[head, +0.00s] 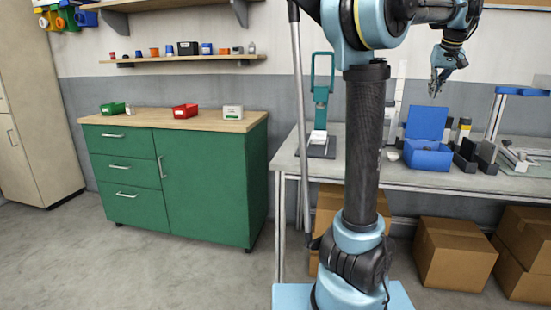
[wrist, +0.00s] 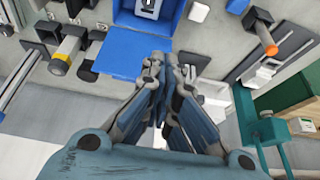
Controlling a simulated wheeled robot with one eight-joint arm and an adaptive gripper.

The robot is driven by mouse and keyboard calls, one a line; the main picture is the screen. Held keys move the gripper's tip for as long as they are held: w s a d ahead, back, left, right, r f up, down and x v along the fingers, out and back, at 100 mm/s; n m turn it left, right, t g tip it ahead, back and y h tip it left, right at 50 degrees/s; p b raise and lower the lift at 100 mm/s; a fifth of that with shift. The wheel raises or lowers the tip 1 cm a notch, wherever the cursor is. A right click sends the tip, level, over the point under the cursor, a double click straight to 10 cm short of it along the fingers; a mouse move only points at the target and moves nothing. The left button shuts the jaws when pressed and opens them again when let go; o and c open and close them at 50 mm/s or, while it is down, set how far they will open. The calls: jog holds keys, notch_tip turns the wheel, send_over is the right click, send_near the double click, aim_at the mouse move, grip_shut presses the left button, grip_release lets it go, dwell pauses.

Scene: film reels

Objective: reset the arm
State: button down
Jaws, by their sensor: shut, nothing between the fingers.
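My gripper (head: 436,88) is raised in the air above the grey worktable (head: 235,0) in the head view, over the area of the open blue box (head: 428,158). Its fingers point downward. In the wrist view my gripper (wrist: 170,62) has its two fingers close together with nothing held between them. The blue box shows there too (wrist: 185,12), with its blue lid (wrist: 120,62) nearer my fingers. A small pale and dark item lies inside the box.
A teal press (head: 321,80) stands left of my arm on the table. Black holders (head: 466,155) and a blue-topped stand (head: 520,92) are to the right. A green cabinet (head: 213,180) carries small bins. Cardboard boxes (head: 455,255) sit beneath the table.

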jog(key=s+a+f+n+g+y, duration=0.1)
jog(key=s+a+f, duration=0.2)
jog(key=a+f, duration=0.7)
jog(key=s+a+f, duration=0.4)
jog(key=a+f, duration=0.1)
jog(key=a, duration=0.9)
jog(key=s+a+f, duration=0.4)
jog(key=s+f, duration=0.1)
jog(key=f, duration=0.3)
jog(key=s+a+f+n+g, duration=0.1)
jog(key=s+a+f, duration=0.3)
jog(key=s+f, duration=0.2)
jog(key=s+a+f, duration=0.4)
jog(key=s+f, duration=0.2)
jog(key=f, duration=0.4)
jog(key=shift+a+f+n+g, duration=0.15)
jog(key=shift+a+n+g, duration=0.15)
jog(key=shift+a+g, duration=0.1)
